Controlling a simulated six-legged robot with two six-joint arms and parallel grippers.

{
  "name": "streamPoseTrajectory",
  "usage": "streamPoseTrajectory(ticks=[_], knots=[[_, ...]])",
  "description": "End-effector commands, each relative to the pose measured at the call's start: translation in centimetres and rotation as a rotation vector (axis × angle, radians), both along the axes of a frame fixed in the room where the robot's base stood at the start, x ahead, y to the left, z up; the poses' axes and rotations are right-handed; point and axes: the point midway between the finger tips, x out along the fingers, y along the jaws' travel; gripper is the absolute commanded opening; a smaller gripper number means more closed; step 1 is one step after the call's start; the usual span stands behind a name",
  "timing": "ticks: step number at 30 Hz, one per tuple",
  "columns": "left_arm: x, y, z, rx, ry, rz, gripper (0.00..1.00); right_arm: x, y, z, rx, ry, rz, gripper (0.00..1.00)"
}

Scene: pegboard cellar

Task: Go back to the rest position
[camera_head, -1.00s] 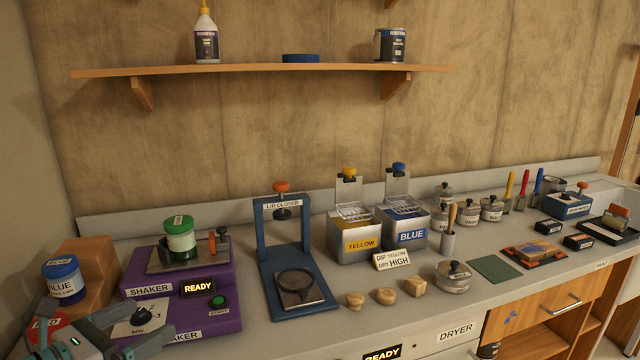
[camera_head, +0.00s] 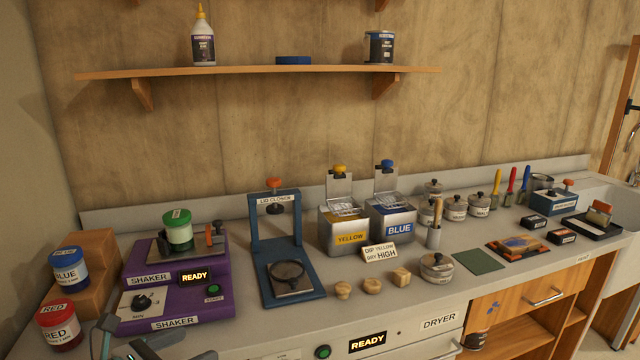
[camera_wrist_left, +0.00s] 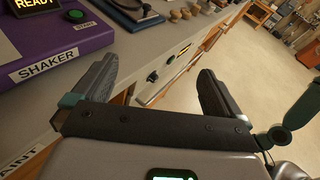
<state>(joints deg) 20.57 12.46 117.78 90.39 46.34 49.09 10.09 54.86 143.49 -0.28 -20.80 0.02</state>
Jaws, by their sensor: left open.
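My left gripper (camera_head: 150,342) shows at the bottom left of the head view, low in front of the purple shaker (camera_head: 190,303). In the left wrist view its two dark fingers (camera_wrist_left: 155,90) stand wide apart with nothing between them. The gripper is apart from the shaker, which shows at the upper left of that view. The front edge of the counter and the drawer fronts lie beyond the fingers. My right gripper is in neither view.
A red jar (camera_head: 60,325) and a blue jar (camera_head: 70,266) stand left of the shaker. A green-lidded jar (camera_head: 178,232) sits on the shaker. The blue lid closer (camera_head: 255,232), yellow dip tank (camera_head: 345,246) and blue dip tank (camera_head: 398,234) stand along the counter. Open floor (camera_wrist_left: 255,70) lies beyond.

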Motion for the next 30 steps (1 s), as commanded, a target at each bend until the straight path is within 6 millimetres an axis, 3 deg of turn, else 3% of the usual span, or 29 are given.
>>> streamPoseTrajectory(ticks=[7, 11, 15, 17, 18, 21, 23, 25, 30], knots=[[-2.8, -5.7, -8.5, 0.071, 0.188, -0.196, 1.00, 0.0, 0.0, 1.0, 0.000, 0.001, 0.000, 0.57], [-7.1, -9.3, -15.0, 0.199, 0.301, -0.385, 1.00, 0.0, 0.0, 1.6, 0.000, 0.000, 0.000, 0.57], [-15.3, -12.2, -23.0, 0.446, 0.366, -0.730, 1.00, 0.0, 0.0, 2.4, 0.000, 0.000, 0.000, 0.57], [-19.5, -12.7, -26.1, 0.576, 0.339, -0.924, 1.00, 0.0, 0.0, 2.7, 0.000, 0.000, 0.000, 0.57], [-22.4, -12.7, -28.0, 0.670, 0.288, -1.074, 1.00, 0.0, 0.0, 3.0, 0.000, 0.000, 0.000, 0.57], [-27.4, -12.0, -31.6, 0.889, 0.038, -1.429, 1.00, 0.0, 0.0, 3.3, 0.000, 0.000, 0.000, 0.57], [-28.5, -11.6, -32.9, 0.996, -0.157, -1.577, 1.00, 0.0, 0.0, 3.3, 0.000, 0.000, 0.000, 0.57], [-28.2, -11.3, -33.7, 1.114, -0.392, -1.681, 1.00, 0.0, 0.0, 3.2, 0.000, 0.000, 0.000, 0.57], [-24.8, -11.4, -33.7, 1.351, -0.795, -1.744, 1.00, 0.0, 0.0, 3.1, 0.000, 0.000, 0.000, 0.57]])
